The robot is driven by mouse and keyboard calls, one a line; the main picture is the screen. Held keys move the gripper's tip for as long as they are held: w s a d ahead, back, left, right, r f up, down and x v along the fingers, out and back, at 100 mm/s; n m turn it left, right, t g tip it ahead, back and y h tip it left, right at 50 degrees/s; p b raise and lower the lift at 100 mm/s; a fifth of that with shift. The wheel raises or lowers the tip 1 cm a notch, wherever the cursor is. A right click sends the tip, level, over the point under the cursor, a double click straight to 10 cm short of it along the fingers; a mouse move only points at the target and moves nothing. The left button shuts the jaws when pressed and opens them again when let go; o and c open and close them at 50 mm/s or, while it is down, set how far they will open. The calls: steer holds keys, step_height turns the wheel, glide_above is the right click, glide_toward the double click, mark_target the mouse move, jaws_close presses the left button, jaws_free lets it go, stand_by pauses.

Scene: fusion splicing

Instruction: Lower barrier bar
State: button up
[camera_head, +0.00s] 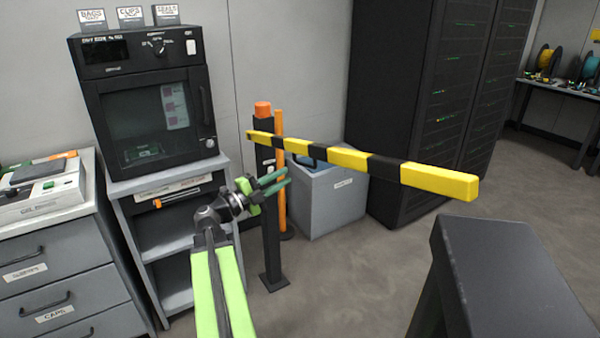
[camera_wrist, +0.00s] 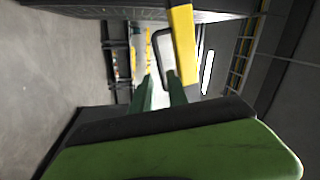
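The barrier bar (camera_head: 345,158) has yellow and black stripes. It lies about level, running from a dark post (camera_head: 268,200) with an orange top out to a yellow end at the right. My gripper (camera_head: 288,176) has green fingers and is just below the bar near the post, with a narrow gap between the fingers and nothing seen between them. In the wrist view, my gripper (camera_wrist: 162,80) has its fingers apart, and a yellow piece of the bar (camera_wrist: 183,45) shows beyond the right finger. I cannot tell whether a finger touches the bar.
An orange upright pole (camera_head: 281,200) stands beside the post. A grey bin (camera_head: 335,205) is behind the bar, and dark server racks (camera_head: 425,90) stand behind that. A shelf unit with an oven-like device (camera_head: 150,105) is at the left. A dark bench (camera_head: 505,280) is at the front right.

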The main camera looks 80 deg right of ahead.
steer(key=v, duration=0.5)
steer(key=shift+w+a+b, duration=0.15)
steer(key=shift+b, duration=0.15)
